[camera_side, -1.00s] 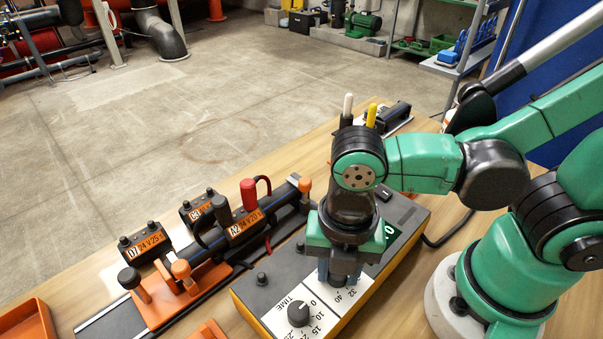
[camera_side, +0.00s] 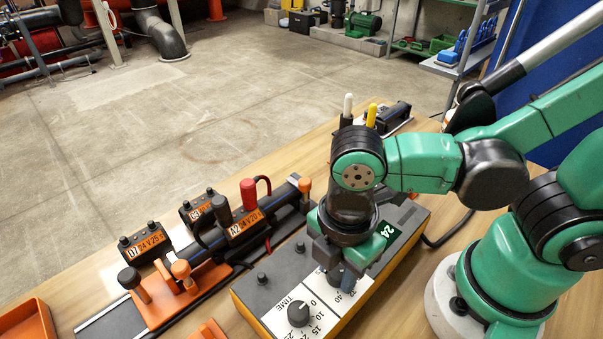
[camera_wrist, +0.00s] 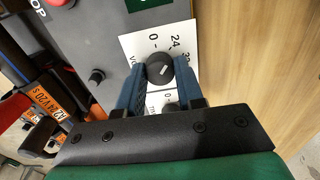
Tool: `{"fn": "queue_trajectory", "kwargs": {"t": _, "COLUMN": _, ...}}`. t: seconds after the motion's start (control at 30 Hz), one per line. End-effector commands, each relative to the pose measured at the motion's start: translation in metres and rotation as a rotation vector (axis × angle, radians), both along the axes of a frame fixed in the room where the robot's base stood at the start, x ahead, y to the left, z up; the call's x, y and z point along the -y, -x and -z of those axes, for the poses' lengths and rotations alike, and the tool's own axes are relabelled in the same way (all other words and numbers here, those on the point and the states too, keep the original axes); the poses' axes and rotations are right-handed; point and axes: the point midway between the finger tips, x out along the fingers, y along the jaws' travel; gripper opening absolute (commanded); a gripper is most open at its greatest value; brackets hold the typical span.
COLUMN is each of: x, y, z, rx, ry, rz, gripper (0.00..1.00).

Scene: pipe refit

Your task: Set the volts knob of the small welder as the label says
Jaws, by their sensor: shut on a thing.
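The small welder (camera_side: 270,290) lies on the table with a grey top and yellow side. Its display (camera_side: 387,233) reads 24. My gripper (camera_side: 338,275) points down at the welder's top and hides most of the volts knob in the side view. In the wrist view, the blue fingers of my gripper (camera_wrist: 160,82) are shut on the black volts knob (camera_wrist: 157,66). Its white mark points up and right, toward the 24 and 32 side of the scale (camera_wrist: 177,45). Orange labels on the fittings read 24 V 20 s (camera_side: 246,222) and 24 V 25 s (camera_side: 146,242).
The time knob (camera_side: 298,313) sits beside my gripper on the same panel. A pipe in an orange clamp (camera_side: 165,290) lies left of the welder. An orange tray (camera_side: 28,325) is at the lower left. Bare table shows right of the welder in the wrist view.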

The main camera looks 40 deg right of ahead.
Motion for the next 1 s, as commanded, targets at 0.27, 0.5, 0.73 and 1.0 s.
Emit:
{"fn": "queue_trajectory", "kwargs": {"t": 0.27, "x": 0.0001, "y": -0.0003, "z": -0.0002, "rx": 0.000, "ry": 0.001, "rz": 0.073, "gripper": 0.00}}
{"fn": "queue_trajectory", "kwargs": {"t": 0.5, "x": 0.0002, "y": -0.0003, "z": -0.0002, "rx": 0.000, "ry": 0.002, "rz": 0.084, "gripper": 0.00}}
{"fn": "queue_trajectory", "kwargs": {"t": 0.73, "x": 0.0002, "y": -0.0002, "z": -0.0002, "rx": 0.000, "ry": 0.002, "rz": 0.083, "gripper": 0.38}}
{"fn": "queue_trajectory", "kwargs": {"t": 1.0, "x": 0.0001, "y": -0.0001, "z": -0.0001, "rx": 0.000, "ry": 0.001, "rz": 0.082, "gripper": 0.64}}
